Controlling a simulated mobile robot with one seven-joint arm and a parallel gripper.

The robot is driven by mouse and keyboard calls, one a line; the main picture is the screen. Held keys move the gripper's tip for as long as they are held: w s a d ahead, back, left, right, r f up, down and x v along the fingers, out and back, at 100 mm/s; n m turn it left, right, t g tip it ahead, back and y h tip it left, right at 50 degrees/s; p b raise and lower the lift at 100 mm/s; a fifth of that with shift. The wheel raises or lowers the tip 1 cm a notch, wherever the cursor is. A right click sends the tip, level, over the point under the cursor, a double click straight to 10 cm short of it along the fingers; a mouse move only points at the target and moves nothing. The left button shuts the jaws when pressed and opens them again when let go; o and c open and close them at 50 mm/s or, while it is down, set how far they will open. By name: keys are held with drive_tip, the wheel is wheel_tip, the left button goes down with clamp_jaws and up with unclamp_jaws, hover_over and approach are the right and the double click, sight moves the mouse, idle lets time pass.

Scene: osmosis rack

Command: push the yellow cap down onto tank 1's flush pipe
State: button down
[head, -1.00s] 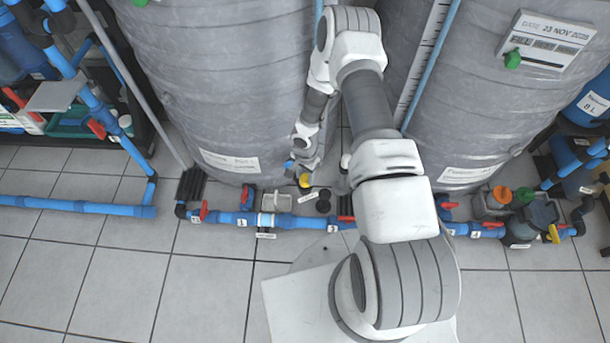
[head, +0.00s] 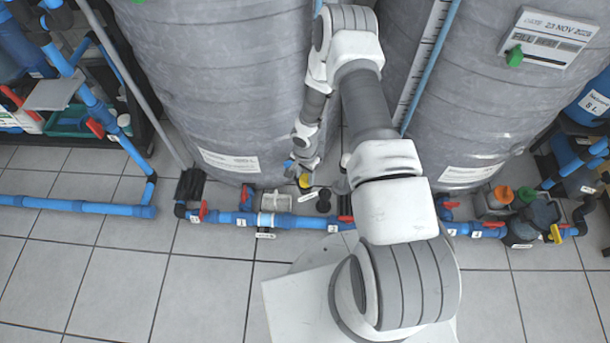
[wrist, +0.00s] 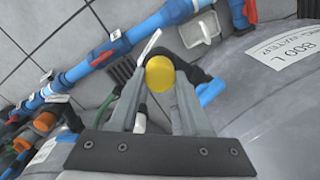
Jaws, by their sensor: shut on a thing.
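The yellow cap (head: 304,181) is at the foot of the left grey tank (head: 230,90) in the head view, just under my gripper (head: 301,168). In the wrist view the cap (wrist: 160,73) sits between the fingertips of my gripper (wrist: 158,88), which is shut on it. A black elbow with a blue pipe end (wrist: 211,92) lies just beside the cap. The flush pipe under the cap is mostly hidden by the cap and fingers, so I cannot tell how far the cap sits on it.
A blue pipe line with red valve handles (head: 250,219) runs along the floor in front of the tanks. A white tag (head: 308,196) and a dark round fitting (head: 323,203) are close by. The right tank (head: 470,90) stands beside my arm.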

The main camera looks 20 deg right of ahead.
drive_tip(key=shift+f, duration=0.15)
drive_tip(key=shift+c, duration=1.4)
unclamp_jaws()
wheel_tip(320, 180, up, 18)
drive_tip(key=p, duration=0.5)
drive_tip(key=shift+f+p, duration=0.25)
drive_tip(key=shift+p, duration=0.15)
drive_tip(key=shift+r, duration=0.1)
